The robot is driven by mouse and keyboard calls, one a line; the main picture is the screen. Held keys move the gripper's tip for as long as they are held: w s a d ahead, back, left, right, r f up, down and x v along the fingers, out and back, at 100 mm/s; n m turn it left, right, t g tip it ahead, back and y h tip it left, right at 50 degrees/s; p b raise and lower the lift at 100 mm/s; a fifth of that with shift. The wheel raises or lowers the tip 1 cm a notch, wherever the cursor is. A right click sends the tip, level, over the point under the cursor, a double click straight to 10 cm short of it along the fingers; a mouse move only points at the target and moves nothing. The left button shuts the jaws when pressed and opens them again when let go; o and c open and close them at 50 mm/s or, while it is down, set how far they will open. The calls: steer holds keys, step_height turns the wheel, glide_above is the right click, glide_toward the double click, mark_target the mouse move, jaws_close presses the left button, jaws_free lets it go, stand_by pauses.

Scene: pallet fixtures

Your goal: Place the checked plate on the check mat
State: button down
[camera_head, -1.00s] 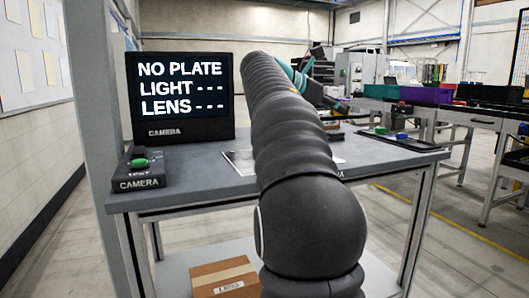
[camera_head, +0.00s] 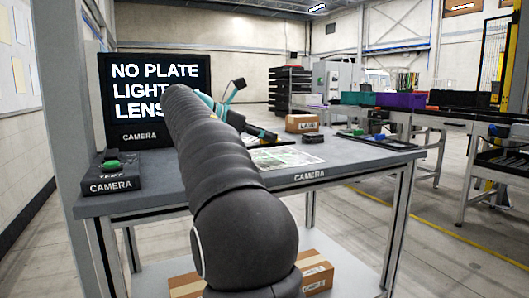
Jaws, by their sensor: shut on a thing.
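A pale mat with a dark printed pattern (camera_head: 288,157), which looks like the check mat, lies on the grey workbench (camera_head: 345,166), just right of my arm. My arm reaches over the bench from the front. Its teal and black end with my gripper (camera_head: 262,133) is small, above the back of the mat and partly behind the arm. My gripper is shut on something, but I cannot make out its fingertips. I cannot clearly see the checked plate. The black monitor (camera_head: 105,100) reads NO PLATE, LIGHT and LENS, partly covered by my arm.
A black CAMERA box with a green button (camera_head: 111,167) stands at the bench's left. A cardboard box (camera_head: 303,123) and a dark tray with a green item (camera_head: 362,135) are at the back right. Another carton (camera_head: 318,277) lies on the lower shelf. A grey post (camera_head: 68,120) rises at left.

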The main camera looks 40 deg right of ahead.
mark_target(261, 147)
steer(key=shift+f+b, duration=0.65)
steer(key=shift+f, duration=1.15)
steer(key=shift+f, duration=0.15)
steer(key=c, duration=1.1)
jaws_free()
steer(key=p+v, duration=0.3)
steer(key=v, duration=0.9)
